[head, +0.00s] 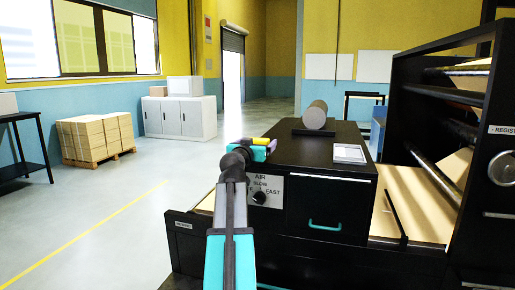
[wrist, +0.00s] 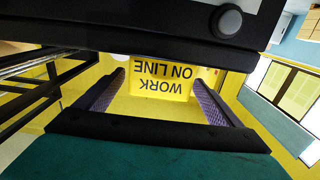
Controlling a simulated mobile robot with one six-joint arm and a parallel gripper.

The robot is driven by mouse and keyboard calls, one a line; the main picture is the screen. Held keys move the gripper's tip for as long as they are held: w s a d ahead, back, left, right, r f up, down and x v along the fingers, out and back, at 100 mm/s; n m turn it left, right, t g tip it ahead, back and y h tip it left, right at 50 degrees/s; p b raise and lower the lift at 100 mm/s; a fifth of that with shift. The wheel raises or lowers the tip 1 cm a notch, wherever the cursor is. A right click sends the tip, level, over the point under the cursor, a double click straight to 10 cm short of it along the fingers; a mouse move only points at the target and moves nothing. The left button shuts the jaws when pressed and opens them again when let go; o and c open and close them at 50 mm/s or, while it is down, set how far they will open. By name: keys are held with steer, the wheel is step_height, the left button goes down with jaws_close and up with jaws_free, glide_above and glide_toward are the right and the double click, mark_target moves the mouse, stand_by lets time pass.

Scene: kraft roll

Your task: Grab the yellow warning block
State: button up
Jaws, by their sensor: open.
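The yellow warning block (wrist: 160,91) carries the black words "WORK ON LINE", upside down in the wrist view. In the head view it shows as a small yellow patch (head: 259,141) at the left edge of the black cabinet top, mostly hidden by my gripper. My gripper (wrist: 160,76) is open, its two purple-lined fingers on either side of the block in the wrist view, with a visible gap at each side. In the head view my gripper (head: 265,145) is right at the block. I cannot tell how deep the block sits between the fingers.
The black cabinet (head: 330,190) has an AIR knob panel (head: 263,190) close beside my arm. A black rack (head: 440,100) stands at right. Open floor (head: 110,215) lies at left.

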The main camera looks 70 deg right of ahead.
steer(key=shift+w+d+f+p, duration=0.1)
steer(key=shift+d+p, duration=0.35)
steer(key=shift+d, duration=0.75)
steer(key=shift+d+f+p, duration=0.1)
steer(key=shift+d+p, duration=0.3)
steer(key=shift+d, duration=0.75)
steer(key=shift+c, duration=0.2)
steer(key=c, duration=1.1)
steer(key=shift+r, duration=0.1)
steer(key=shift+c, duration=0.2)
steer(key=shift+r, duration=0.1)
step_height(320, 180, up, 28)
steer(key=b, duration=0.5)
